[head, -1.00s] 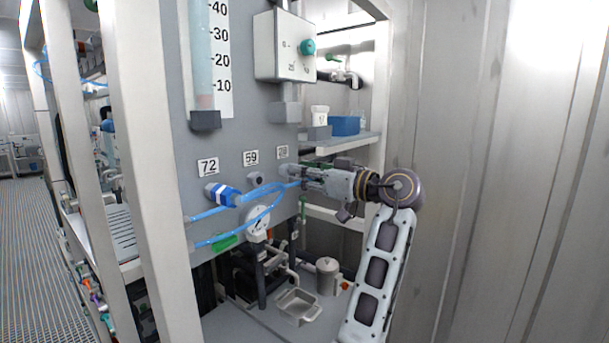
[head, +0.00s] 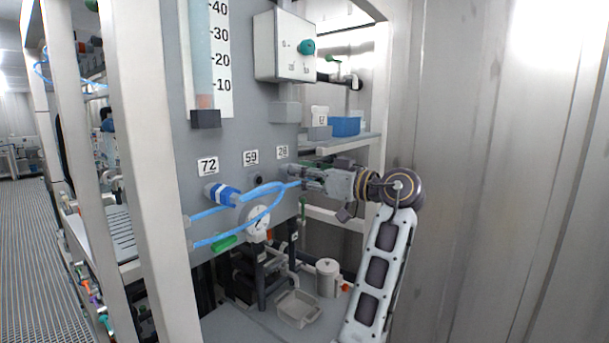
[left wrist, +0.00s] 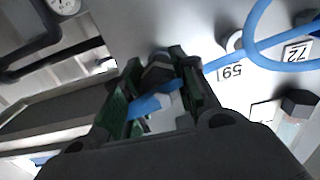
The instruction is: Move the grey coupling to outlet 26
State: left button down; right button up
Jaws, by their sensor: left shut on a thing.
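My left gripper (head: 300,177) is at the panel's right edge, just below the blurred right-hand label (head: 282,152), which looks like 26 or 28. It is shut on the grey coupling (left wrist: 167,98); a blue hose (left wrist: 145,106) runs at the fingers in the left wrist view. A dark grey part (left wrist: 157,70) shows between the fingertips, probably the outlet. I cannot tell whether the coupling is seated on it. The outlet under label 59 (head: 258,180) looks bare. A blue coupling (head: 222,194) sits under label 72 (head: 208,166). My right gripper is out of view.
Blue hoses (head: 262,208) loop in front of the panel, close to a round gauge (head: 258,224). A control box (head: 285,46) is above. A white frame post (head: 150,170) stands at left. A blue tub (head: 345,127) is on the shelf behind.

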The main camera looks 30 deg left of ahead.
pick_arm(q)
jog(key=shift+a+b, duration=0.35)
jog(key=shift+a, duration=0.25)
dwell(1.2)
jog(key=c, duration=1.1)
grip_release()
jog(key=shift+o, duration=0.2)
jog(key=d, duration=0.7)
jog(key=shift+s+d, duration=0.25)
